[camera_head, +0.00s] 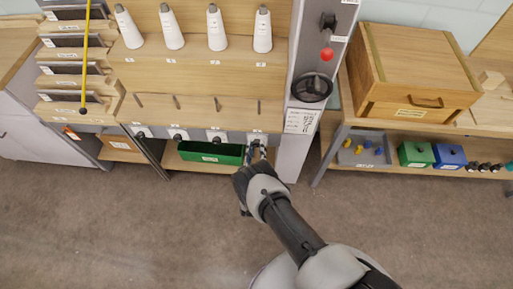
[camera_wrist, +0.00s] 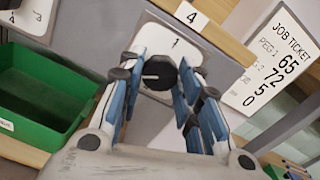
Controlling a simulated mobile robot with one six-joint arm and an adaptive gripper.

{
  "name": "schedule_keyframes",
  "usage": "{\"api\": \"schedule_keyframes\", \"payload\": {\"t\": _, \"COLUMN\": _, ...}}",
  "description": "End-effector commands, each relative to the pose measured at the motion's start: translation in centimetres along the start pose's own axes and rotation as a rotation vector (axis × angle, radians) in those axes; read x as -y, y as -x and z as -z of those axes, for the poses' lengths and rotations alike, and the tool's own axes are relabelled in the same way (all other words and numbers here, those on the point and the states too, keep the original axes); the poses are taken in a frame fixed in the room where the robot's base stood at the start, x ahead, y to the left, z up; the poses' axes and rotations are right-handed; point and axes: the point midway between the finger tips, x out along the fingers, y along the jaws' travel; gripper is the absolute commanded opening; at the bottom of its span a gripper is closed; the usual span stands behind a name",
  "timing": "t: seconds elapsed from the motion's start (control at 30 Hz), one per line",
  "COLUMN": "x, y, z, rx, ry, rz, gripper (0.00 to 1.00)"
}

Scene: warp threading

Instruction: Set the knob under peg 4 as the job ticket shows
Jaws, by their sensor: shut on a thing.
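The knob under peg 4 (camera_wrist: 160,73) is black, with a short white mark toward the left of its face in the wrist view. It sits on a white plate (camera_wrist: 168,38) below the tag 4 (camera_wrist: 191,16). My gripper (camera_wrist: 160,80) has its blue-padded fingers on either side of the knob and is shut on it. In the head view my gripper (camera_head: 256,152) covers most of this knob. The job ticket (camera_wrist: 285,58) is right of the plate and lists 65, 72, 5 and 0 downward; its lower peg labels are hard to read. It also shows in the head view (camera_head: 300,121).
Other knobs on plates (camera_head: 215,137) line the panel to the left. A green bin (camera_head: 210,153) is on the shelf below them. A grey column with a black handwheel (camera_head: 312,88) stands to the right, beside a bench with a wooden box (camera_head: 415,70). The floor in front is clear.

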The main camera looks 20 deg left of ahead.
Motion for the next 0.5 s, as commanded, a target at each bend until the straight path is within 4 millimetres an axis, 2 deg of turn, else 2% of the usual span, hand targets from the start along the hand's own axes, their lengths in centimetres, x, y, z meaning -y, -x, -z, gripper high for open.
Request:
{"api": "schedule_keyframes", "payload": {"t": 0.33, "x": -0.03, "y": 0.03, "z": 0.02, "rx": 0.0, "ry": -0.003, "rz": -0.001, "gripper": 0.07}}
{"api": "schedule_keyframes", "payload": {"t": 0.37, "x": -0.03, "y": 0.03, "z": 0.02, "rx": 0.0, "ry": -0.003, "rz": -0.001, "gripper": 0.32}}
{"api": "schedule_keyframes", "payload": {"t": 0.5, "x": -0.02, "y": 0.03, "z": 0.03, "rx": 0.0, "ry": -0.003, "rz": -0.001, "gripper": 0.41}}
